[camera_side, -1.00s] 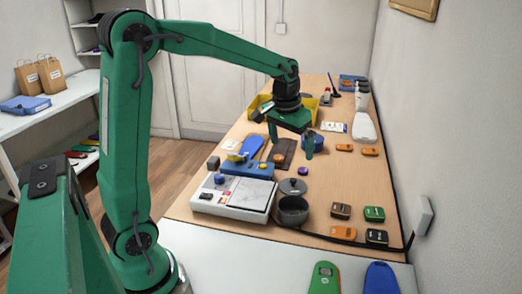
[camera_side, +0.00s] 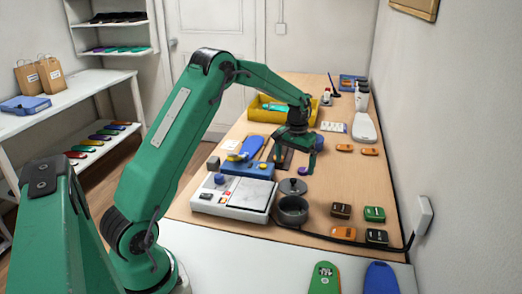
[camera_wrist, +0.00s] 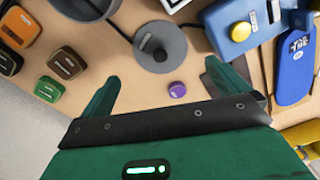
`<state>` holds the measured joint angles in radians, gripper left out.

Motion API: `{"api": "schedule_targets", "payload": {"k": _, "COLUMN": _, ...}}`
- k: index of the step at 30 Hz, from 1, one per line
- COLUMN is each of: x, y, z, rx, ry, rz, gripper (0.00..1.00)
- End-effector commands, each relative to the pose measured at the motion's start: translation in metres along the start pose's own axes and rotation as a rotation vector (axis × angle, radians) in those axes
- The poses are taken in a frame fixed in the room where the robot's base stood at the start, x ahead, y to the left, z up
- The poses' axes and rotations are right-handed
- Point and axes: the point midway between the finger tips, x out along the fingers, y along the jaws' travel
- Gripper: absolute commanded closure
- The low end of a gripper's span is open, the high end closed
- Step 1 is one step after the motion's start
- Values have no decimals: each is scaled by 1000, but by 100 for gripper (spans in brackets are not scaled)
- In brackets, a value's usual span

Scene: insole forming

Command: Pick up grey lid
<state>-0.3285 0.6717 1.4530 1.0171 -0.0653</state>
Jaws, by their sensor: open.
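The grey lid (camera_side: 293,186) is a flat round disc with a dark knob on top. It lies on the wooden table beside the dark grey pot (camera_side: 292,211). In the wrist view the lid (camera_wrist: 172,38) is at the top centre, with part of the pot (camera_wrist: 85,6) to its left. My gripper (camera_side: 297,160) is open and empty, above the table on the far side of the lid. In the wrist view its two fingers (camera_wrist: 165,88) are spread wide, with the lid past the fingertips. No finger touches the lid.
A small purple piece (camera_wrist: 177,89) lies between lid and gripper. A blue press with a yellow knob (camera_wrist: 241,32) and a white machine (camera_side: 230,196) stand left of the lid in the side view. Several small coloured boxes (camera_side: 341,211) lie right of the pot.

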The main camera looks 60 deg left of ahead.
Motion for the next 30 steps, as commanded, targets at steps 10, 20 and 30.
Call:
{"api": "schedule_targets", "payload": {"k": 10, "x": 20, "y": 0, "z": 1, "rx": 1, "ry": -2, "rz": 0, "gripper": 0}}
{"api": "schedule_targets", "payload": {"k": 20, "x": 28, "y": 0, "z": 0, "rx": 1, "ry": -1, "rz": 0, "gripper": 0}}
{"api": "schedule_targets", "payload": {"k": 30, "x": 60, "y": 0, "z": -1, "rx": 1, "ry": -2, "rz": 0, "gripper": 0}}
